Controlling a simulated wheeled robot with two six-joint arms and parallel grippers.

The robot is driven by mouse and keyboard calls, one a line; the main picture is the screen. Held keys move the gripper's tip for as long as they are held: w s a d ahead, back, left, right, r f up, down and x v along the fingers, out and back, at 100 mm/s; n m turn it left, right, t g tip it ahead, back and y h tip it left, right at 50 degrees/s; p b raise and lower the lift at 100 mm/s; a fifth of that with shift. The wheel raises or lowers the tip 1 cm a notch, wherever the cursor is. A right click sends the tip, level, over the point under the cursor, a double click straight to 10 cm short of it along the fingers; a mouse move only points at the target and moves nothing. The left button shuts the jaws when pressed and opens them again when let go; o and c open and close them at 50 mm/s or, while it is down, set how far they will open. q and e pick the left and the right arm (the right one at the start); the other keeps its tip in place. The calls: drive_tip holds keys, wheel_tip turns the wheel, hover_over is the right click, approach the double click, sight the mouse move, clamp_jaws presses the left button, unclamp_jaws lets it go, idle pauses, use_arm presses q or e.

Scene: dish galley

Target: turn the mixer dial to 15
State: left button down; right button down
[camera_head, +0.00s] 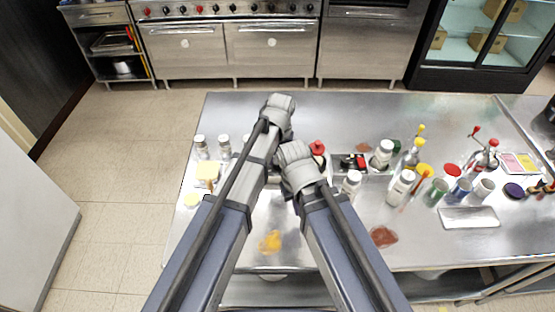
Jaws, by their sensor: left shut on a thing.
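My two arms reach in from the bottom and cross the middle of the steel table (230,120). My left gripper (276,173) is mostly covered by my own wrists and forearms. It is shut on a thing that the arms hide. My right gripper is hidden behind the right wrist, so its jaws do not show. I cannot make out the mixer or its dial, nor any dial reading.
Shaker bottles (224,146) stand left of my arms. More jars, bottles with red or yellow tops and a metal tray (469,217) crowd the right. Yellow (270,242) and red-brown (383,237) patches lie near the front. The back of the table is clear.

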use_arm(q)
drive_tip(key=m, duration=0.4)
drive_tip(key=shift+m, duration=0.3)
drive_tip(key=m, duration=0.4)
drive_tip(key=shift+s+m, duration=0.1)
drive_tip(key=shift+m, duration=0.2)
drive_tip(key=m, duration=0.4)
drive_tip(key=shift+a+m+t, duration=0.1)
drive_tip(key=shift+m+t, duration=0.2)
drive_tip(key=shift+m+h, duration=0.4)
drive_tip(key=shift+m, duration=1.8)
drive_tip(key=c, duration=0.5)
unclamp_jaws()
drive_tip(key=shift+r, duration=0.15)
use_arm(e)
drive_tip(key=shift+r, duration=0.15)
